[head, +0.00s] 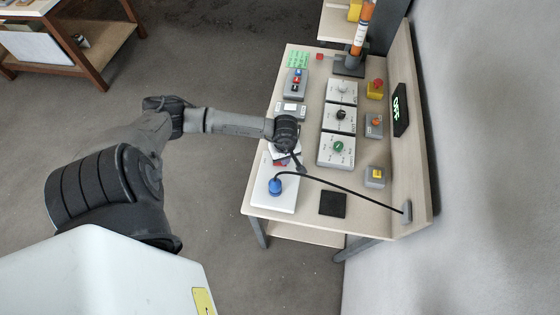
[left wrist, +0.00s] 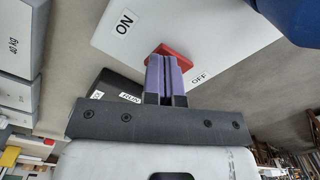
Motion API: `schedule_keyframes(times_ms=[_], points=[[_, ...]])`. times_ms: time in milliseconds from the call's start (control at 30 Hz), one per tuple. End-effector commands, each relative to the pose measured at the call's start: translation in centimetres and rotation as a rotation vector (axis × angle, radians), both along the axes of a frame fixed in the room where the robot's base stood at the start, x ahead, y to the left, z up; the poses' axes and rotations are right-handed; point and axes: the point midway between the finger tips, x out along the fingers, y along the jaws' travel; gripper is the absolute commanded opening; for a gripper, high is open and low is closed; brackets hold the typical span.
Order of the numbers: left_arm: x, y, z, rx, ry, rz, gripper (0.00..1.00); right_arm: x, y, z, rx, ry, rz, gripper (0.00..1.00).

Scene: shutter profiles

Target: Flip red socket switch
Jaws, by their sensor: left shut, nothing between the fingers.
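The white socket box (head: 286,203) lies at the near left end of the bench, with a blue plug (head: 275,187) standing on it. In the left wrist view the box (left wrist: 190,25) is marked ON and OFF, and the red switch (left wrist: 172,50) sits between the marks. The red switch also shows in the head view (head: 279,162), partly covered by my arm. My left gripper (head: 301,169) is over the bench beside the switch. Its purple fingers (left wrist: 165,72) are shut and empty, with their tips at the red switch. I cannot tell whether they touch it. My right gripper is not in view.
A black cable (head: 345,187) arches from the blue plug to a wall socket (head: 406,212). Dial boxes (head: 336,150), button boxes and a black square pad (head: 332,203) stand on the bench. A lit OFF display (head: 399,110) is on the back panel.

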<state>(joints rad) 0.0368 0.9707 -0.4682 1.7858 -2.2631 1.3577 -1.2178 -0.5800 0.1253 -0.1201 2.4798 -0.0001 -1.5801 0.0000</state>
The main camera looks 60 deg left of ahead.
Motion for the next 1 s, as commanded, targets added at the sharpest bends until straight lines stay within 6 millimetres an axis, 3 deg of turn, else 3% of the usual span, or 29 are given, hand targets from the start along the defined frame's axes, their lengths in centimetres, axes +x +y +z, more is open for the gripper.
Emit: schedule_keyframes(times_ms=[633, 1000], points=[[0.0, 0.0, -0.6, 0.001, 0.001, 0.0, 0.0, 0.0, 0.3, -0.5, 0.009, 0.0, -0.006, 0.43], [0.0, 0.0, 1.7, 0.0, 0.002, -0.001, 0.0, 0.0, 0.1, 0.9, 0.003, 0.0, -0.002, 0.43]])
